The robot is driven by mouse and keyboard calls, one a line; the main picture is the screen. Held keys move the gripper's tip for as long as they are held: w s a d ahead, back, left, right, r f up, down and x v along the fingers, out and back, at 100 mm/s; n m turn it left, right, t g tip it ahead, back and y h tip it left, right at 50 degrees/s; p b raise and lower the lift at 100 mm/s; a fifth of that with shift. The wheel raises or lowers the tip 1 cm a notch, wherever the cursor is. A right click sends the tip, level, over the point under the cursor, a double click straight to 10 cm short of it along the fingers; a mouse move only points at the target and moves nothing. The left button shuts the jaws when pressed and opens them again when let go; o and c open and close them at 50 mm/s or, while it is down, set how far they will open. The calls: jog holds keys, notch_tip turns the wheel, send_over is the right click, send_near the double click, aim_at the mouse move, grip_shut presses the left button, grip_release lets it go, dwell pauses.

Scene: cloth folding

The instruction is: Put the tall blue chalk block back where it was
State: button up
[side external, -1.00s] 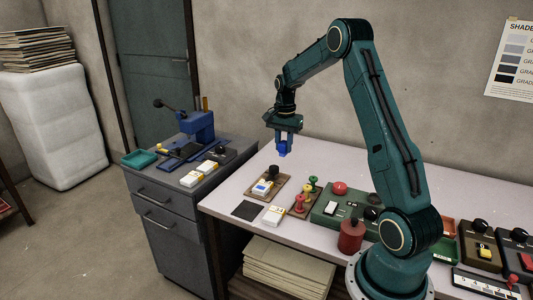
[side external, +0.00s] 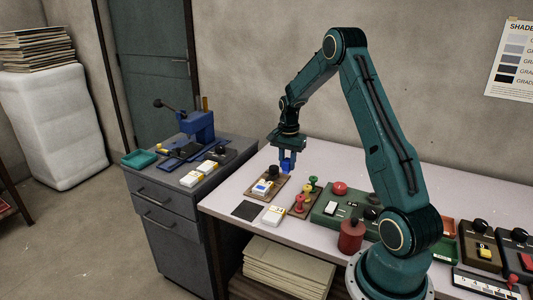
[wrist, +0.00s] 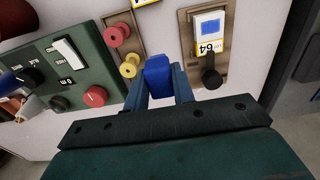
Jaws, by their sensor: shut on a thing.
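The blue chalk block (side external: 286,167) is held at the tips of my gripper (side external: 286,160), in the air above the table, near the back of the small wooden board. In the wrist view the block (wrist: 158,72) stands out between the two blue-grey fingers of my gripper (wrist: 159,84), which are shut on it. Its lower end shows free of any contact that I can make out. The place where it stood before cannot be told from these frames.
The wooden board (wrist: 187,48) carries a white piece with a blue patch and a black knob. Red and yellow spools (side external: 302,198) stand beside it. A dark square mat (side external: 246,210) and a white-yellow box (side external: 274,215) lie in front. A green control box (side external: 338,208) is to the right.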

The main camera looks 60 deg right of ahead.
notch_tip(320, 180, down, 8)
jog(key=shift+r, duration=0.2)
jog(key=shift+f, duration=0.1)
jog(key=shift+f, duration=2.05)
jog(key=shift+f, duration=0.1)
jog(key=o, duration=0.9)
notch_tip(320, 180, up, 12)
jog(key=shift+f, duration=0.1)
jog(key=shift+r, duration=0.25)
